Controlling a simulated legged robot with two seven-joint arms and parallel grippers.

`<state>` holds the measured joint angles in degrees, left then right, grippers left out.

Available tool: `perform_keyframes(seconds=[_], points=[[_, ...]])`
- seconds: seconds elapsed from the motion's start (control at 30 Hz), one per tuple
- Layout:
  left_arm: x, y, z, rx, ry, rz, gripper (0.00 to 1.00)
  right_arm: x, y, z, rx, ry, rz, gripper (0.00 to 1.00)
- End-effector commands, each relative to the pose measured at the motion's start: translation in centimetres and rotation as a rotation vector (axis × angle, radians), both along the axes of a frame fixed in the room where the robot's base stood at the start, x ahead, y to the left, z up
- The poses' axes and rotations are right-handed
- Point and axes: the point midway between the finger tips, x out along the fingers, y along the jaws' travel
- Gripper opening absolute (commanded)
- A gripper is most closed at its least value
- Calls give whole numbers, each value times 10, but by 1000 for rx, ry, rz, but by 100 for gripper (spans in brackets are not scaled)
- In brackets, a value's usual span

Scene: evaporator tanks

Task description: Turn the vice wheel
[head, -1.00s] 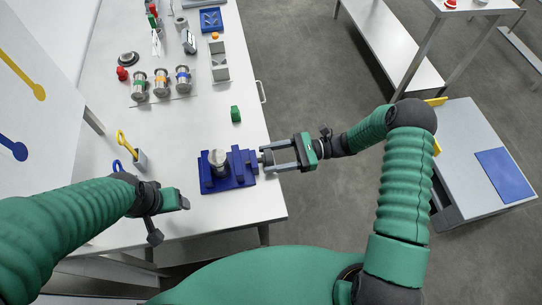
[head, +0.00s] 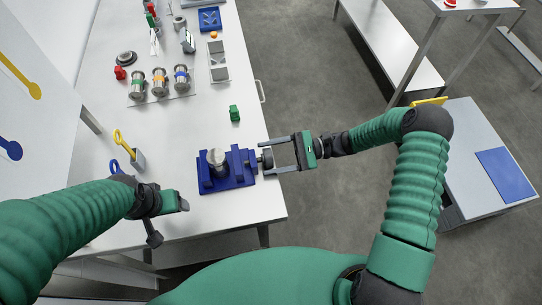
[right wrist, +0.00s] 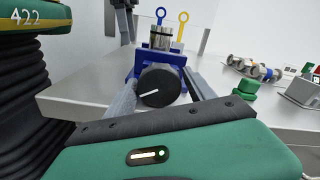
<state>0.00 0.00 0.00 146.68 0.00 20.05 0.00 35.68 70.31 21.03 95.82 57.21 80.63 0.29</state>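The blue vice (head: 226,182) stands near the right edge of the white table, with a metal cylinder (head: 216,157) upright in it. Its wheel (head: 264,161) is a dark round knob on the side facing my right gripper. In the right wrist view the wheel (right wrist: 160,86) shows a white pointer line, tilted slightly. My right gripper (head: 271,158) is open, with its two fingers spread on either side of the wheel; I see no clear grip on it. My left gripper (head: 184,202) hangs over the table left of the vice, apart from it; its finger opening is unclear.
A green block (head: 234,113) lies behind the vice. A small holder (head: 138,160) with yellow and blue tools is left of the vice. A grey cabinet (head: 478,140) stands right of my right arm.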

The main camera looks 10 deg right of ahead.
Motion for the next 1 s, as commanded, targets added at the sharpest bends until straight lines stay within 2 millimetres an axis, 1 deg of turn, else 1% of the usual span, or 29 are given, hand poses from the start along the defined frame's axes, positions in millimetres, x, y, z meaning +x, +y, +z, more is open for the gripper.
perform_keyframes(seconds=[0.03, 0.07, 0.1, 0.43, 0.53, 0.57, 0.67, 0.9, 1.0], points=[[0, 0, 0, 0, 0, 0, 70, 0, 0, 0, 0, 0, 1, 71], [0, 0, 0, 0, 0, 0, 70, 0, 0, 0, 0, 1, 1, 75], [0, 0, 0, 0, 0, 0, 70, 0, 0, 0, 0, 1, 1, 76], [0, 0, 0, 0, 0, 0, 70, -1, -2, -1, -1, 2, 1, 76], [0, 0, -3, 0, 0, 0, 70, 0, -10, -2, -1, 1, -2, 76], [0, 0, -4, 0, 0, 0, 70, 0, -14, -3, -1, 1, -2, 76], [0, 0, -9, 0, 0, 0, 70, 1, -37, -4, -3, 0, -4, 76], [0, 0, -24, 0, 0, 0, 70, 1, -108, -6, -3, -1, -4, 76], [0, 0, -29, 0, 0, 0, 70, 1, -134, -5, -2, 0, -3, 76]])
